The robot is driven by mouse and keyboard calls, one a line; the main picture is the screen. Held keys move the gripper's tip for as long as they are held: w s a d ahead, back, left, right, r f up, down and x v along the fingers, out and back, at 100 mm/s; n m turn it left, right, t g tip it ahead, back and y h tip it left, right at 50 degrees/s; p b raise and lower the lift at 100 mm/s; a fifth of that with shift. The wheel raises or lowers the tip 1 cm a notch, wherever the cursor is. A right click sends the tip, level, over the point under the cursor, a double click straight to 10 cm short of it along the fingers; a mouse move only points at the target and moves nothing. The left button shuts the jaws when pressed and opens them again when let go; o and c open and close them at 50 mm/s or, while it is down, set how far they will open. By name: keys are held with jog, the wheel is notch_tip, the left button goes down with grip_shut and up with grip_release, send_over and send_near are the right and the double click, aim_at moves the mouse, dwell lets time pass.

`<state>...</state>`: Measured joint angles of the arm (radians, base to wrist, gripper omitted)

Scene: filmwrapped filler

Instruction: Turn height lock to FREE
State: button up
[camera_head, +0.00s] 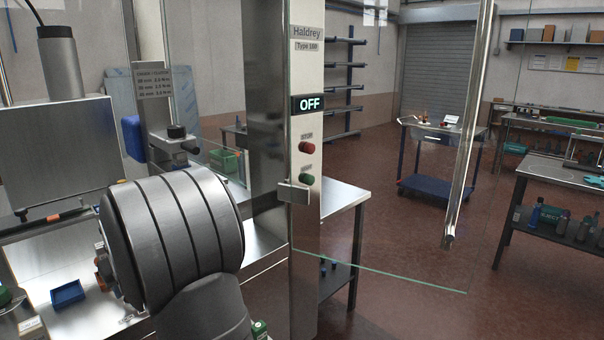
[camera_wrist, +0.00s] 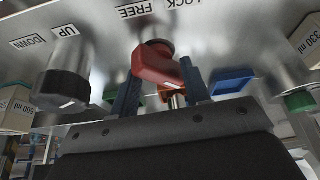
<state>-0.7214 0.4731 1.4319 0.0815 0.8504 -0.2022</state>
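The height lock is a red lever knob (camera_wrist: 155,62) on a metal panel in the wrist view, below the upside-down labels FREE (camera_wrist: 138,11) and LOCK (camera_wrist: 185,3). My gripper (camera_wrist: 160,72) has its two dark blue fingers apart, one on each side of the red knob. The right finger is close to the knob's right end; I cannot tell whether either finger touches it. In the head view, my large grey wrist covers the gripper and most of the area around the knob.
A black knob (camera_wrist: 63,88) by UP and DOWN is left of the red one in the wrist view. A blue tray (camera_wrist: 232,80) and green button (camera_wrist: 299,100) are to the right.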

jog(key=o, duration=0.8)
jog(key=s+a+r+m+t+h, duration=0.1)
jog(key=s+r+m+h, duration=0.15)
jog(key=r+m, duration=0.45)
jog(key=s+r+m+t+h, duration=0.1)
jog(key=s+r+m, duration=0.3)
jog(key=r, duration=0.5)
jog(key=x, duration=1.7)
jog(key=shift+s+d+f, duration=0.2)
jog(key=shift+s+f, duration=0.1)
jog(key=c, duration=1)
